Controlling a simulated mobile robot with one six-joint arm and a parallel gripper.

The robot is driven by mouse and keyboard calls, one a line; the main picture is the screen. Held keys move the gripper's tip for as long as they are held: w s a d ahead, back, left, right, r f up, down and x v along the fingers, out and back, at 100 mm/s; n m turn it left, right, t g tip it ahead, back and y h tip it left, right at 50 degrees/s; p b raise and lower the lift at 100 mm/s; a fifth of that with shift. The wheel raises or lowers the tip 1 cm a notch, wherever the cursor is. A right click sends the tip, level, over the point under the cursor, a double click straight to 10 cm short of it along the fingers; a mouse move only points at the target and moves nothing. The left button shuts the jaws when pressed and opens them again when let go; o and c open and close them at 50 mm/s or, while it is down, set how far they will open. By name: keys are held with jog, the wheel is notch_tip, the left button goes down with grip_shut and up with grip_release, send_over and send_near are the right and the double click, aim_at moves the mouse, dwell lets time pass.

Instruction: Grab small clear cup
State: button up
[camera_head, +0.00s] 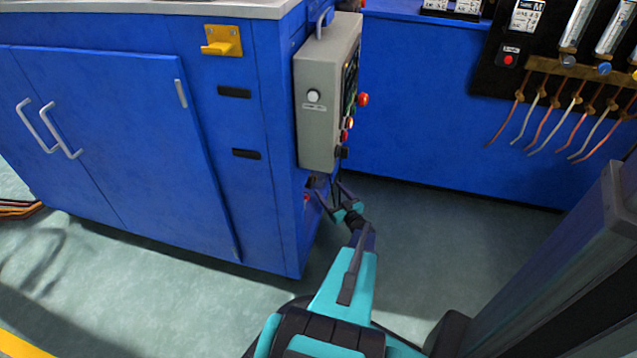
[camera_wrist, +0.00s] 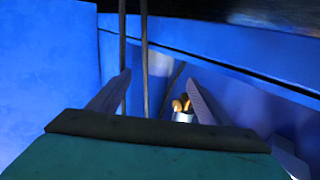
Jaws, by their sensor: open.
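My gripper (camera_head: 332,192) is low beside the blue cabinet's right end, under the grey control box. In the wrist view my gripper (camera_wrist: 159,77) has its two fingers spread apart, with nothing seen held between them. Beyond the fingers, close to the right one in the picture, is a small pale, shiny cup-like thing (camera_wrist: 183,117) with golden-brown rounded shapes at its top. It is partly hidden by my gripper, and I cannot tell for sure whether it is the small clear cup. No clear cup can be made out in the head view.
The blue cabinet (camera_head: 110,130) and grey control box (camera_head: 325,100) stand close to my gripper. Dark vertical cables or rods (camera_wrist: 144,60) hang in front of the fingers. A blue wall (camera_head: 440,130) is behind, with free green floor (camera_head: 420,225) to the right.

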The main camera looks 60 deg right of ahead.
aim_at(323, 181)
jog(key=shift+x, duration=1.3)
jog(key=shift+w+d+b, duration=0.3)
jog(key=shift+w+b, duration=0.15)
jog(key=shift+b, duration=0.15)
jog(key=shift+b+x, duration=1)
jog(key=shift+x, duration=1.1)
jog(key=shift+r, duration=0.2)
jog(key=c, duration=1.1)
